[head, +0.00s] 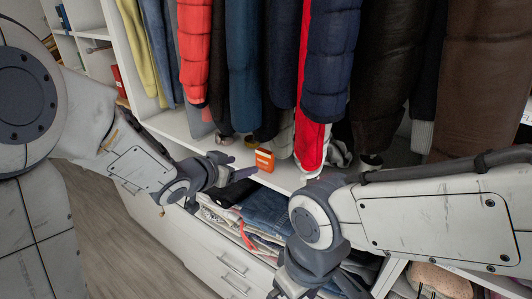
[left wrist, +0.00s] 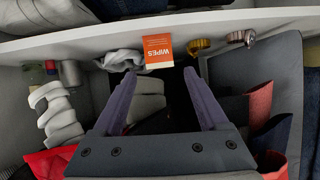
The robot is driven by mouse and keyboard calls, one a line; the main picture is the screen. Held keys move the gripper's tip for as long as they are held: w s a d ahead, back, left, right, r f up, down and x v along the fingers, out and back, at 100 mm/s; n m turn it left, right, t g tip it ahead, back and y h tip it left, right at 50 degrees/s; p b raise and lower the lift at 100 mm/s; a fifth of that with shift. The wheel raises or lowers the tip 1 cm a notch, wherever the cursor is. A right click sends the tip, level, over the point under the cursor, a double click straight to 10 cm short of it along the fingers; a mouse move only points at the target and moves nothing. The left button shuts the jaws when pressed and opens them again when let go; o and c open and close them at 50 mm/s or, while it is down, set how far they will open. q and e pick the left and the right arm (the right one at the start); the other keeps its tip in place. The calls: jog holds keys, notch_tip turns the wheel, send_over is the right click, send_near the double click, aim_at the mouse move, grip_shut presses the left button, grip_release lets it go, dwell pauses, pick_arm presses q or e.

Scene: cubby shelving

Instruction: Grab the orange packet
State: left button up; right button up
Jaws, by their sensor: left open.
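The orange packet (head: 264,160) stands on the white shelf board under the hanging clothes in the head view. In the left wrist view the packet (left wrist: 158,50) is an orange and white box lettered "WIPES". My left gripper (head: 237,166) is open and empty, just left of the packet in the head view. In the left wrist view the packet shows beyond the fingertips (left wrist: 159,75), between them in the picture. It does not look held; I cannot tell the exact gap. My right arm comes in from the right, but its fingertips are out of frame.
Jackets and coats (head: 328,60) hang close above and behind the packet. Small round items (left wrist: 201,46) sit near it on the white shelf (head: 225,150). Folded clothes (head: 262,212) fill the cubby below. White drawers (head: 232,272) are under that.

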aim_at(263, 153)
pick_arm(q)
jog(key=shift+t+h, duration=0.3)
jog(key=shift+h, duration=0.6)
jog(key=p+x, duration=0.1)
jog(key=x, duration=0.2)
jog(key=r+p+x, duration=0.1)
jog(key=x, duration=0.2)
jog(key=p+x, duration=0.2)
jog(key=x, duration=0.1)
jog(key=shift+w+d+r, duration=0.1)
jog(key=shift+w+d, duration=0.05)
jog(key=shift+w, duration=0.45)
jog(key=shift+w+d+f, duration=0.25)
jog(key=shift+w+f, duration=0.05)
jog(key=shift+w, duration=0.05)
jog(key=c, duration=1)
